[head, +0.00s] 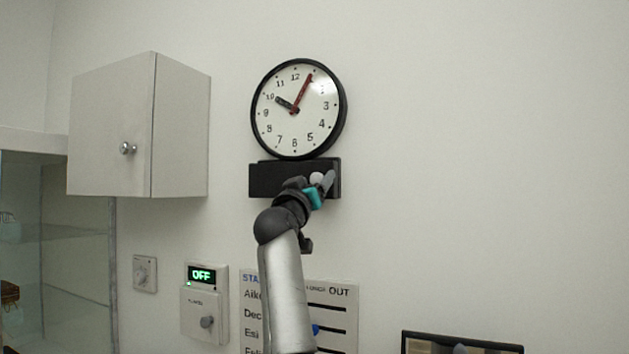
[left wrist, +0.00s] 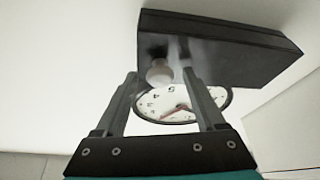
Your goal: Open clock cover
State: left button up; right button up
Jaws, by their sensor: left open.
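A round wall clock (head: 298,128) with a black rim, white face and red hand hangs on the wall. It also shows in the left wrist view (left wrist: 160,104), beyond my fingers. Directly below it is a black box (head: 275,180) with a pale round knob (head: 316,178) near its right end. In the left wrist view the black box (left wrist: 235,50) is close, and the knob (left wrist: 158,74) appears between my fingertips. My left gripper (head: 322,184) is open at the knob; I cannot tell whether it touches. Which part is the cover is not clear. My right gripper is not in view.
A white cabinet (head: 125,130) with a round knob juts out on the left. Below are a wall dial (head: 145,274), a panel reading OFF (head: 204,305) and a sign-out board (head: 342,300), partly behind my arm. The wall right of the clock is bare.

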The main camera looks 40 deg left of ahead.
pick_arm(q)
grip_shut()
dwell(0.7)
dwell(0.8)
